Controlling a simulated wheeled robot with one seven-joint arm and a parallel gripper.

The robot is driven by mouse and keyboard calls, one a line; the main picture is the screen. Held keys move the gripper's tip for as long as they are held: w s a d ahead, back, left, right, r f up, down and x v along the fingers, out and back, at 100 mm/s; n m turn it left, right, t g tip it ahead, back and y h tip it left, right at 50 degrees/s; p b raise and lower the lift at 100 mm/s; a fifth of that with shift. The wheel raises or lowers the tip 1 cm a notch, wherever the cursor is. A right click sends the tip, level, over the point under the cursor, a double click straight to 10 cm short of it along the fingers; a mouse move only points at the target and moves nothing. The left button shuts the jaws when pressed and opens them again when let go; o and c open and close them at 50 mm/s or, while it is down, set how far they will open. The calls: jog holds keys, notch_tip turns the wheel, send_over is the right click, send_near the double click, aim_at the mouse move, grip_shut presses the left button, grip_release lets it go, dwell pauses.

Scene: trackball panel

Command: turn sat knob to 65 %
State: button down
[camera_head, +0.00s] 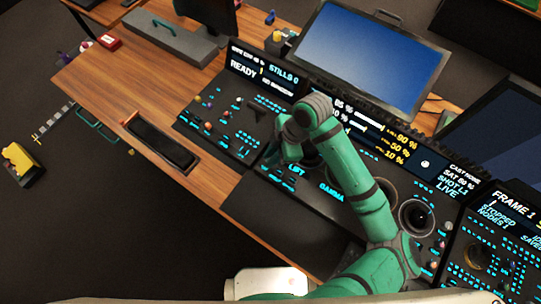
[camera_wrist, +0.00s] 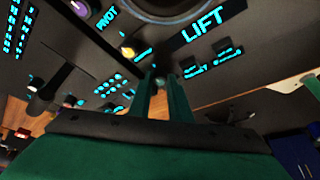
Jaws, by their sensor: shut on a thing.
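My gripper (camera_wrist: 161,90) points at the control panel, its two green fingers close together on a small knob (camera_wrist: 160,83) that is mostly hidden between the tips. I cannot read a label on this knob, so the picture alone does not confirm it as the sat knob. In the head view my gripper (camera_head: 271,156) is down at the panel left of the large trackball rings, largely hidden by my wrist. The panel's right display (camera_head: 459,180) carries a SAT readout in per cent; its digits are too small to read surely.
Close to my fingers in the wrist view are a yellow-lit knob (camera_wrist: 127,50), the LIFT label (camera_wrist: 213,25) and rows of lit buttons. In the head view a trackball ring (camera_head: 416,218) lies right of my arm. A large blue monitor (camera_head: 360,55) stands behind the panel.

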jog(key=shift+s, duration=0.1)
jog(key=m+t, duration=0.1)
jog(key=m, duration=0.2)
jog(key=shift+s+m, duration=0.1)
jog(key=shift+m, duration=0.2)
jog(key=shift+m+t+h, duration=0.3)
jog(key=shift+m+t, duration=0.7)
jog(key=shift+m, duration=1.1)
jog(key=c, duration=1.6)
grip_release()
jog(key=shift+c, duration=0.2)
jog(key=shift+a+r, duration=0.1)
jog(key=v, duration=1)
jog(key=shift+r, duration=0.3)
